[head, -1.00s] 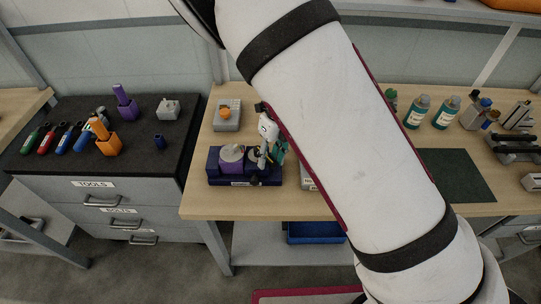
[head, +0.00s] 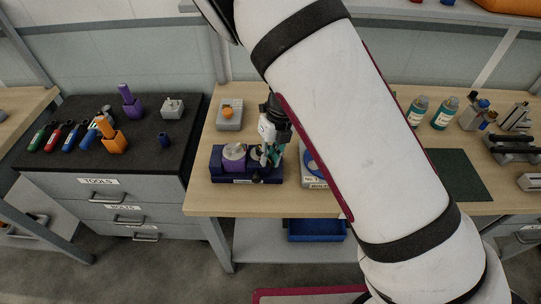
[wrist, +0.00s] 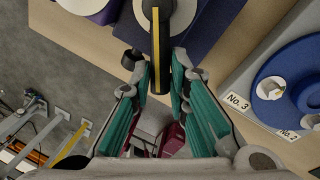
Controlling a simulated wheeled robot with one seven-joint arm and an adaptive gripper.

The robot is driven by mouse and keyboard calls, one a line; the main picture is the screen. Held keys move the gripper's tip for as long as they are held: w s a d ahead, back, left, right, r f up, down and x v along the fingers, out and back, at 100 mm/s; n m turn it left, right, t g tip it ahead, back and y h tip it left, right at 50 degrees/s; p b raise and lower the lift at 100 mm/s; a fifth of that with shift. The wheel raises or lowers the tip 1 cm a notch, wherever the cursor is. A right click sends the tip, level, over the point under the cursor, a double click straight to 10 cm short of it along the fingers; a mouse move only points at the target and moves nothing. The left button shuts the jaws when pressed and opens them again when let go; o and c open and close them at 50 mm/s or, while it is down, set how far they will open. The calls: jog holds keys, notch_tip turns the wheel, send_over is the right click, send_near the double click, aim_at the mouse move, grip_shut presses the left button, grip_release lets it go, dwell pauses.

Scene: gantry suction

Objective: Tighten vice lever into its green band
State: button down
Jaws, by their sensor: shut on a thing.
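The dark blue-purple vice (head: 240,178) sits near the left front edge of the wooden bench. It bears a purple cylinder with a grey top (head: 234,153). In the wrist view, the vice lever (wrist: 156,45) is a black bar with a yellow stripe, running from a pale round hub (wrist: 178,14) towards me. My gripper (wrist: 161,78) has its teal fingers closed on either side of the lever's near end. In the head view my gripper (head: 270,156) is at the vice's right end and hides the lever there. I cannot make out the green band in either view.
A numbered station with a blue ring (head: 310,160) stands close right of the vice, partly behind my arm. A grey box with an orange knob (head: 229,114) stands behind it. The black-topped tool cabinet (head: 80,165) is to the left.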

jog(key=c, duration=1.5)
grip_release()
jog(key=shift+c, duration=0.2)
jog(key=shift+r, duration=0.1)
notch_tip(320, 180, up, 12)
jog(key=w+d, duration=0.1)
jog(key=d, duration=0.1)
